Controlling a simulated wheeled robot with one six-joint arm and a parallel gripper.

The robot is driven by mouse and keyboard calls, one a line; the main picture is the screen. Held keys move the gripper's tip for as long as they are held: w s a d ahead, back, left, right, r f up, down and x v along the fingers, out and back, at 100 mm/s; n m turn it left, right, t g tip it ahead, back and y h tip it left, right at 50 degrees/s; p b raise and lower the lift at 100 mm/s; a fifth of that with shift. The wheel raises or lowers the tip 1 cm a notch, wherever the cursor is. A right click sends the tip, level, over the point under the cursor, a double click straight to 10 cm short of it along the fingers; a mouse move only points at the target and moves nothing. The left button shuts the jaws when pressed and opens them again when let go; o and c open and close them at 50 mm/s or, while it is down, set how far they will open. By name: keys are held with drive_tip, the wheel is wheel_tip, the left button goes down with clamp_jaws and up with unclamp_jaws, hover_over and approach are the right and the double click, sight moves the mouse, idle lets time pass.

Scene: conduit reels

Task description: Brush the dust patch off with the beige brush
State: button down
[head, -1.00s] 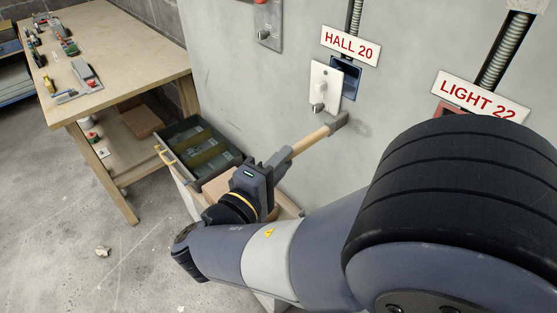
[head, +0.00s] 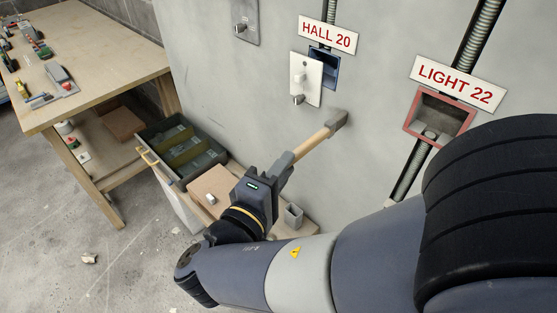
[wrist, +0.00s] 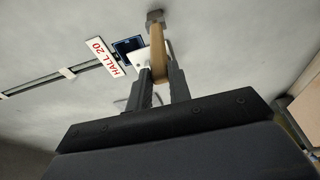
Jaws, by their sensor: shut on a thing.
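The brush (head: 312,145) has a beige handle and a grey head. My gripper (head: 284,164) is shut on the lower part of the handle. The brush slants up and to the right, with its head at the grey wall, right of and below the HALL 20 switch plate; I cannot tell if it touches. In the wrist view the brush (wrist: 158,45) stands up between the fingers of my gripper (wrist: 159,76), its head at the top edge. I cannot make out the dust patch clearly now; the brush head may hide it.
A white switch plate (head: 306,78) and blue box (head: 325,68) sit under the HALL 20 sign (head: 328,35). A red-rimmed box (head: 440,115) is under the LIGHT 22 sign (head: 457,80). A bench (head: 100,85) and green-grey drawer tray (head: 182,150) stand left.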

drive_tip(key=shift+w+a+b, duration=0.6)
drive_tip(key=shift+w+a, duration=1.15)
drive_tip(key=shift+a, duration=0.3)
drive_tip(key=s+d, duration=0.5)
drive_tip(key=d, duration=0.1)
drive_tip(key=shift+b, duration=0.35)
idle(0.8)
drive_tip(key=s+a+b, duration=0.1)
drive_tip(key=s+a, duration=0.5)
drive_tip(key=s, duration=0.1)
idle(0.7)
idle(0.9)
